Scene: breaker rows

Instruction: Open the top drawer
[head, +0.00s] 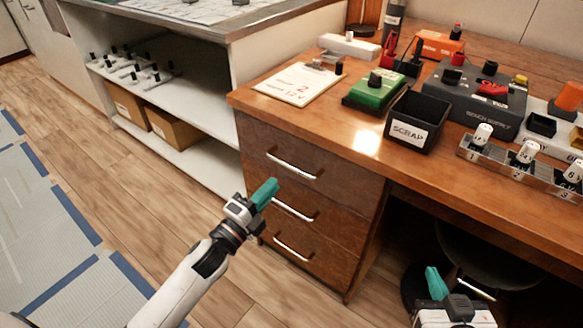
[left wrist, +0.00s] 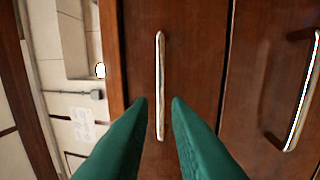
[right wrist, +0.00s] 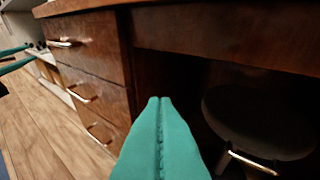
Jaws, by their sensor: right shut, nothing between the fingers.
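The wooden desk has a stack of three shut drawers. The top drawer (head: 262,142) has a silver bar handle (head: 291,166); this drawer also shows in the right wrist view (right wrist: 88,50). My left gripper (head: 264,193) is in front of the drawers with its green fingers apart. In the left wrist view, a handle (left wrist: 160,80) that looks like the top one lies ahead, in line with the gap between the fingertips (left wrist: 159,100); I cannot tell if they touch it. My right gripper (right wrist: 160,99) is shut and empty near the desk's knee space.
The middle handle (head: 293,209) and bottom handle (head: 292,249) are below. A dark stool (head: 480,255) stands under the desk. A scrap bin (head: 415,125), clipboard (head: 299,84) and breakers crowd the desktop. An open white shelf (head: 190,90) is at left. The floor before the drawers is clear.

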